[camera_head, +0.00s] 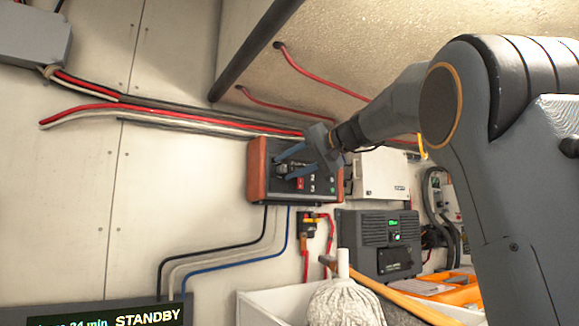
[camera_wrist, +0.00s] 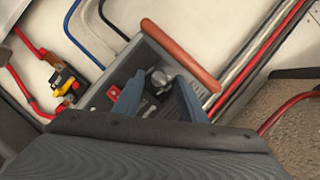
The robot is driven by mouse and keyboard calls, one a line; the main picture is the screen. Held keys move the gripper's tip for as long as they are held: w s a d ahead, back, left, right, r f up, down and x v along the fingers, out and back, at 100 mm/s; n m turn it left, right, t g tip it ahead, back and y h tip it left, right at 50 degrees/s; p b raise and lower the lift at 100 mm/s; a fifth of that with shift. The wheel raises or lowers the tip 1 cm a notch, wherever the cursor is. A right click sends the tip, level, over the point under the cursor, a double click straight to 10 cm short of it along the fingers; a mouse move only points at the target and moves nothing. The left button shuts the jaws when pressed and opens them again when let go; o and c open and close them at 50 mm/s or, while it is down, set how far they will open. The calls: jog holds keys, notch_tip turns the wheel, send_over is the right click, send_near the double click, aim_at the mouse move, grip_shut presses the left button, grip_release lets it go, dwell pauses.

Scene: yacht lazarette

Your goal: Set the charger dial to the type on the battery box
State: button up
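The charger (camera_head: 263,185) is a dark box with orange-brown ends, mounted on the wall in the middle of the head view. The wrist view also shows the charger (camera_wrist: 180,55), tilted. Its metallic dial (camera_wrist: 158,78) lies between the two blue-grey fingers of my gripper (camera_wrist: 157,82). My gripper (camera_head: 283,166) is at the charger's front in the head view. The fingers are apart, with a gap showing beside the dial, so contact is not visible. The dial's setting and the markings around it are too small to read. I cannot make out a labelled battery box.
A display (camera_head: 130,318) at lower left reads "STANDBY". A white box (camera_head: 380,175) and a dark unit with a green screen (camera_head: 385,240) are right of the charger. A yellow-and-black switch (camera_wrist: 68,84) sits nearby. Below are a mop (camera_head: 345,303) and an orange case (camera_head: 455,290).

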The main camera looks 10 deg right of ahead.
jog(key=b+v, duration=0.2)
jog(key=v, duration=0.5)
jog(key=shift+s+d+b, duration=0.2)
jog(key=shift+s+b, duration=0.1)
jog(key=shift+s, duration=0.05)
